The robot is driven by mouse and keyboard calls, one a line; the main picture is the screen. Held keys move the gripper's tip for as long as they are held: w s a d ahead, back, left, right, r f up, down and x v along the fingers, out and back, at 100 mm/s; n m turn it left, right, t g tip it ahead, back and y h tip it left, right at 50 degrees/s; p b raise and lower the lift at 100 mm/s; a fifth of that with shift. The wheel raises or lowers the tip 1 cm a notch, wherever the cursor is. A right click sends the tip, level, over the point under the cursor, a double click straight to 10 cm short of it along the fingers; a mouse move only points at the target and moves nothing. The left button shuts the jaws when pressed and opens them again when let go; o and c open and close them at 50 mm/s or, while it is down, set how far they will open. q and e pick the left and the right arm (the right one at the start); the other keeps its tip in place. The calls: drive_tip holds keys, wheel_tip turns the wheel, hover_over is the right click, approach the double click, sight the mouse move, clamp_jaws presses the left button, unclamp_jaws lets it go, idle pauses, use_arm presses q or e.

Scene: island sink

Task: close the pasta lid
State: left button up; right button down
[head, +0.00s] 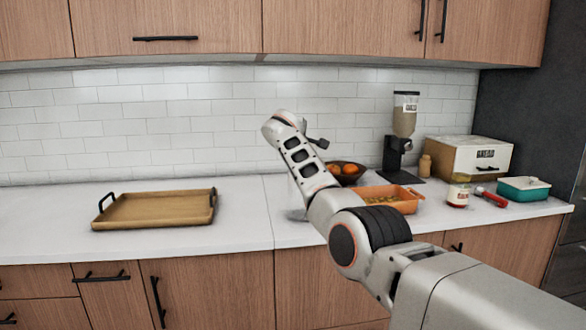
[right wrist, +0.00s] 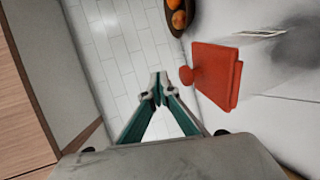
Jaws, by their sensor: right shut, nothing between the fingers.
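A red lid (right wrist: 215,75) with a round knob shows in the right wrist view, to the right of my right gripper (right wrist: 159,76). A pale label (right wrist: 262,33) and a faint see-through body lie beyond it; I cannot tell how the lid sits on it. In the head view the lid is hidden by my right arm, and only a hazy clear patch (head: 296,203) shows beside the arm. My right gripper is shut and empty, apart from the lid. In the head view it is mostly hidden, with a dark tip (head: 319,143) showing. My left gripper is not in view.
A fruit bowl (head: 346,171) stands at the back, with an orange dish (head: 390,199) in front of it. A dispenser (head: 402,135), a box (head: 468,157), a jar (head: 458,191) and a teal container (head: 523,189) stand to the right. A wooden tray (head: 155,209) lies left, with bare counter between.

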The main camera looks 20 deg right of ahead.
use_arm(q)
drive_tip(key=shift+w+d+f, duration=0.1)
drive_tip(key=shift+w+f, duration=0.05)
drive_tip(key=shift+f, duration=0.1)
use_arm(e)
drive_tip(key=shift+w+d+f+g, duration=0.15)
drive_tip(key=shift+w+f+g, duration=0.05)
drive_tip(key=shift+g, duration=0.1)
use_arm(q)
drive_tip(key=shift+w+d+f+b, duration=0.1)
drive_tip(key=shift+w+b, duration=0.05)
drive_tip(key=shift+b, duration=0.2)
use_arm(e)
drive_tip(key=shift+w+f+y, duration=0.1)
drive_tip(key=shift+y, duration=0.2)
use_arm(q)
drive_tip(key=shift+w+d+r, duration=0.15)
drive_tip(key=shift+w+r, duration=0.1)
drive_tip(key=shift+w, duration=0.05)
use_arm(e)
drive_tip(key=shift+d+g, duration=0.1)
drive_tip(key=shift+g, duration=0.3)
